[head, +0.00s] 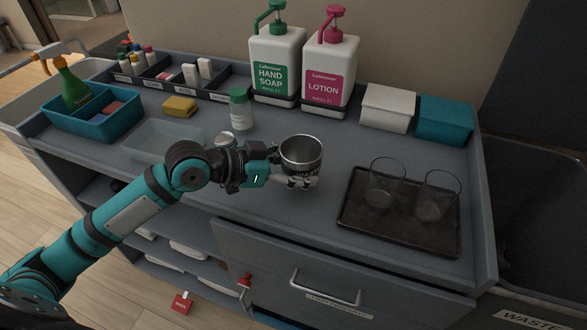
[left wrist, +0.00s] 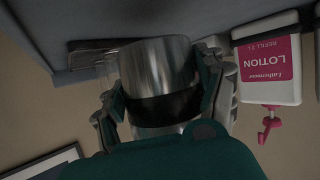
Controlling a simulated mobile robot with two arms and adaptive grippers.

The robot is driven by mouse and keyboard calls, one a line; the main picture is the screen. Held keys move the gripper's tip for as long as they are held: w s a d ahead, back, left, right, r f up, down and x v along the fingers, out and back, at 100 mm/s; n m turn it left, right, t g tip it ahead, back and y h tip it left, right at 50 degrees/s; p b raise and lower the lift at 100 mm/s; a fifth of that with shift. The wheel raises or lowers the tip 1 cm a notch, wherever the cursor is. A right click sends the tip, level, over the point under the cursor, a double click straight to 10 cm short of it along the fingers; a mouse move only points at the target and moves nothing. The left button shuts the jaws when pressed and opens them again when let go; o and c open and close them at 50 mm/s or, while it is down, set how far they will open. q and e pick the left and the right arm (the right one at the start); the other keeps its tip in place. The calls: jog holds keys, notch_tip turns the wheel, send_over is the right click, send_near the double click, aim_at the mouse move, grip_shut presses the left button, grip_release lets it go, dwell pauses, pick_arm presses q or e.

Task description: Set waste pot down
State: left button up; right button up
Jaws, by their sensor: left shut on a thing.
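The waste pot (head: 302,153) is a shiny metal cup with an open top. In the head view it is upright near the middle of the counter, left of the dark tray. My left gripper (head: 292,176) is shut on it from the left, low on its side. In the left wrist view the pot (left wrist: 158,70) fills the space between the two fingers of the gripper (left wrist: 165,90). I cannot tell whether its base touches the counter. My right gripper is not in view.
A dark tray (head: 360,226) with two clear glasses stands to the right. Hand soap (head: 276,65) and lotion (head: 330,72) bottles stand behind. A green-capped bottle (head: 241,110) and a clear tray (head: 140,139) are left of the pot. The counter's front edge is close.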

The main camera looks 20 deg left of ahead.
pick_arm(q)
jog(key=shift+w+a+f, duration=0.1)
jog(key=shift+w+a, duration=0.6)
jog(key=shift+w, duration=0.25)
jog(key=shift+w+f, duration=0.1)
jog(key=shift+f, duration=0.15)
notch_tip(320, 180, down, 3)
jog(key=shift+r+p, duration=0.1)
jog(key=shift+p, duration=0.3)
jog(key=shift+f, duration=0.25)
jog(key=o, duration=1.3)
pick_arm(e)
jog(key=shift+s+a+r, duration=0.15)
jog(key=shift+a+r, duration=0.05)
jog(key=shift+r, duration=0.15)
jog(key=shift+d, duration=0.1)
